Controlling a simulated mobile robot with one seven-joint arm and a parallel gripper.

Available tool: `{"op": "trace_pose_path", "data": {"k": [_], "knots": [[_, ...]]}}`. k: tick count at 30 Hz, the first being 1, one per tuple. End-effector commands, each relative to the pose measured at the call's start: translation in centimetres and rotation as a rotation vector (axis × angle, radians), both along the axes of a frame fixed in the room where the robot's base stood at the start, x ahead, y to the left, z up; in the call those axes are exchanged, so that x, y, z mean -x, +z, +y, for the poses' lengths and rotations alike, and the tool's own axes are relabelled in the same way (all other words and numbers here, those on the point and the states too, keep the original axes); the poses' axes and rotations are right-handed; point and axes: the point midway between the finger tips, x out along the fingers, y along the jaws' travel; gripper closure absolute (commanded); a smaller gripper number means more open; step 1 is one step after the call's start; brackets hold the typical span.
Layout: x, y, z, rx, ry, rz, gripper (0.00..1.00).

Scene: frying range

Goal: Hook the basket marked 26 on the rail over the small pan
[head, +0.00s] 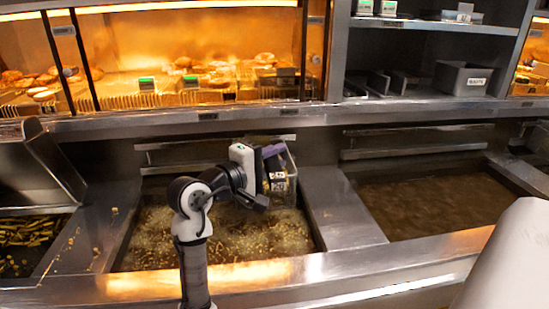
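A see-through basket (289,186) with a purple part and a small dark-and-white tag is at the back right of the middle pan (225,245), above bubbling oil with bits of food. The tag's number is too small to read. My gripper (263,168) is against the basket's left side and appears shut on it, its fingertips largely hidden. A rail (200,143) runs along the wall behind the middle pan. The basket's top is near the rail's right end; I cannot tell whether it touches the rail.
A wider pan (435,205) of still brown oil lies right, with its own rail (415,130). A left pan (25,240) holds fried pieces below a tilted metal panel (52,160). Steel dividers separate the pans. A lit food display and grey shelf bin (462,78) stand behind.

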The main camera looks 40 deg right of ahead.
Motion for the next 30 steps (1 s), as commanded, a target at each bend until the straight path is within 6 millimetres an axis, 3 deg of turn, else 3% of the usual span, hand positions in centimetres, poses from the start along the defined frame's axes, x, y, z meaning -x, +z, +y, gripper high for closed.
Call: {"op": "trace_pose_path", "data": {"k": [1, 4, 14, 17, 30], "knots": [[0.0, 0.0, 0.0, 0.000, 0.000, 0.000, 0.67], [0.0, 0.0, 0.0, 0.000, 0.000, 0.001, 0.54], [0.0, -0.2, 0.5, -0.002, 0.001, 0.003, 0.53], [0.0, -0.2, 1.7, 0.000, 0.002, 0.002, 0.53], [0.8, -0.1, 11.2, 0.001, 0.004, -0.001, 0.53]]}}
